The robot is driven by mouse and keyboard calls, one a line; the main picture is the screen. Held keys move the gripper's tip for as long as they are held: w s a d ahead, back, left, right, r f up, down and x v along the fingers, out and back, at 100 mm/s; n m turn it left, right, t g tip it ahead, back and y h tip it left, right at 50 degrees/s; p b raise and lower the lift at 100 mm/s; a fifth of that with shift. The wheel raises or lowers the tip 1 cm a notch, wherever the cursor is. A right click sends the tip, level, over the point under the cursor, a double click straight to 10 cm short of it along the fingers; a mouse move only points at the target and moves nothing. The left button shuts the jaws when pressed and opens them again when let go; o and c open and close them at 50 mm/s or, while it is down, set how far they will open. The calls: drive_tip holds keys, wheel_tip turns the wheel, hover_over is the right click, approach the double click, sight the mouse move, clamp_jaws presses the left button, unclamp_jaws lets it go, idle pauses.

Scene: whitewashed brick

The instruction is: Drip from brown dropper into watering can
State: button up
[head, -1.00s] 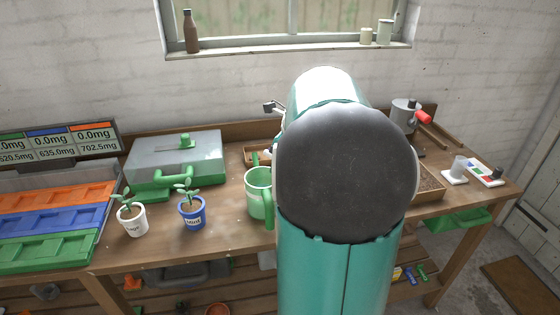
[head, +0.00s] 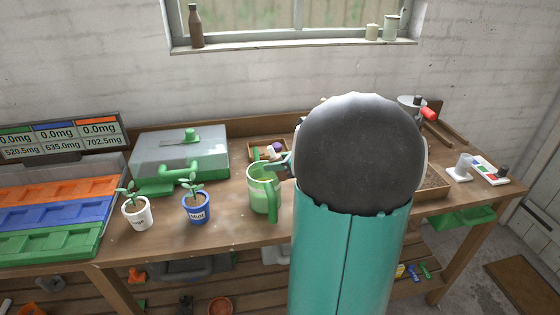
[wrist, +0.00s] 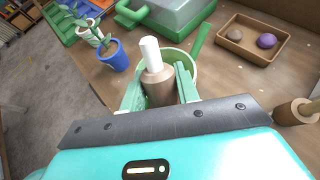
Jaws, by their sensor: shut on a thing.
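The brown dropper (wrist: 158,87) with a white bulb shows in the wrist view, between the pale green fingers of my gripper (wrist: 159,92), which is shut on it. The green watering can (wrist: 190,64) lies behind and under the dropper in that view, its round rim partly covered by the dropper and fingers. In the head view the watering can (head: 262,190) stands on the bench, with my gripper (head: 279,163) at its upper right edge, mostly hidden by my arm. The dropper's tip is hidden, so I cannot tell whether it is inside the can.
A wooden tray (wrist: 228,40) with a brown and a purple ball lies behind the can. The blue plant pot (head: 196,208) and white plant pot (head: 137,212) stand left, with a green-and-clear case (head: 182,160) behind. Bare bench lies in front of the can.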

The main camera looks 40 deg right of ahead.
sight(271, 147)
drive_tip(key=shift+w+a+f+t, duration=0.1)
drive_tip(key=shift+w+f+t, duration=0.15)
drive_tip(key=shift+t, duration=0.25)
drive_tip(key=shift+w+r+t, duration=0.1)
drive_tip(key=shift+w+t, duration=0.05)
drive_tip(key=shift+t, duration=0.15)
drive_tip(key=shift+r, duration=2.55)
